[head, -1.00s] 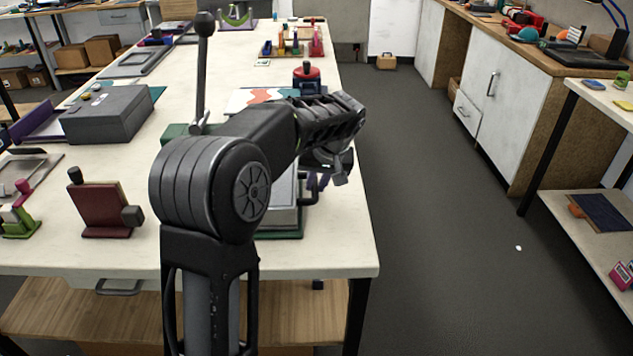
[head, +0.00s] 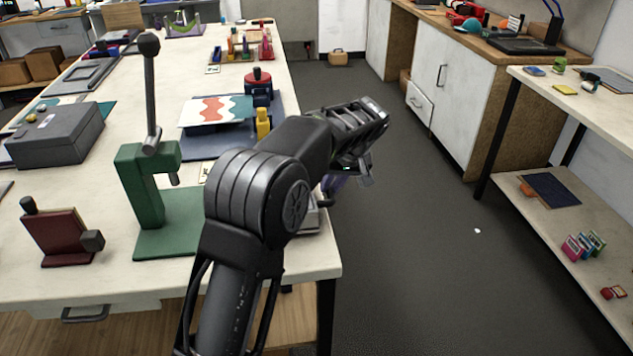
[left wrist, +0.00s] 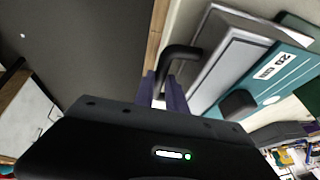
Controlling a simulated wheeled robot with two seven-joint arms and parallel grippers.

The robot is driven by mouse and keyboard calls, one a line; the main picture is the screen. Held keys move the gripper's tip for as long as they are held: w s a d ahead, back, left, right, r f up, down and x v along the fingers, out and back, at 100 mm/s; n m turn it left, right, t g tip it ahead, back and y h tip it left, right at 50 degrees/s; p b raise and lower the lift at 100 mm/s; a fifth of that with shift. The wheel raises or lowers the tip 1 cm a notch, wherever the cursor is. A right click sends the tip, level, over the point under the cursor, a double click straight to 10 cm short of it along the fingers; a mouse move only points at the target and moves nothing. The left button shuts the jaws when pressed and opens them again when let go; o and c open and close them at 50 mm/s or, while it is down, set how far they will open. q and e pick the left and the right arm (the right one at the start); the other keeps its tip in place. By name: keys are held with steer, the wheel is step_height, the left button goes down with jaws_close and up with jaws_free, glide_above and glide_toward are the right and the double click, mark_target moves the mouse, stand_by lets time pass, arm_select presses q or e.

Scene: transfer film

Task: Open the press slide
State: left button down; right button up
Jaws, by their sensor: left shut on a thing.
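The green press (head: 148,190), with its upright black-knobbed lever, stands near the table's front right part. Its grey slide (head: 312,220) shows only as a small piece at the table's right edge; my left arm hides the rest. In the left wrist view the slide (left wrist: 228,62) is a grey box beside a teal plate with a white label. Its bent black handle (left wrist: 180,54) lies at my purple fingertips. My left gripper (head: 335,184) is past the table's right edge, shut on this handle; it also shows in the left wrist view (left wrist: 163,92). My right gripper is out of view.
A dark red stand (head: 60,230) and a grey box (head: 57,135) are on the table's left. A patterned sheet (head: 215,110) and a yellow piece (head: 263,124) lie behind my arm.

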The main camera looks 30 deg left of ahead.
arm_select(q)
steer(key=c, duration=1.4)
jaws_free()
steer(key=shift+o, duration=0.2)
steer(key=shift+r, duration=0.1)
steer(key=v, duration=0.7)
steer(key=shift+r+b, duration=0.3)
steer(key=shift+b, duration=0.1)
steer(key=shift+s+d, duration=0.1)
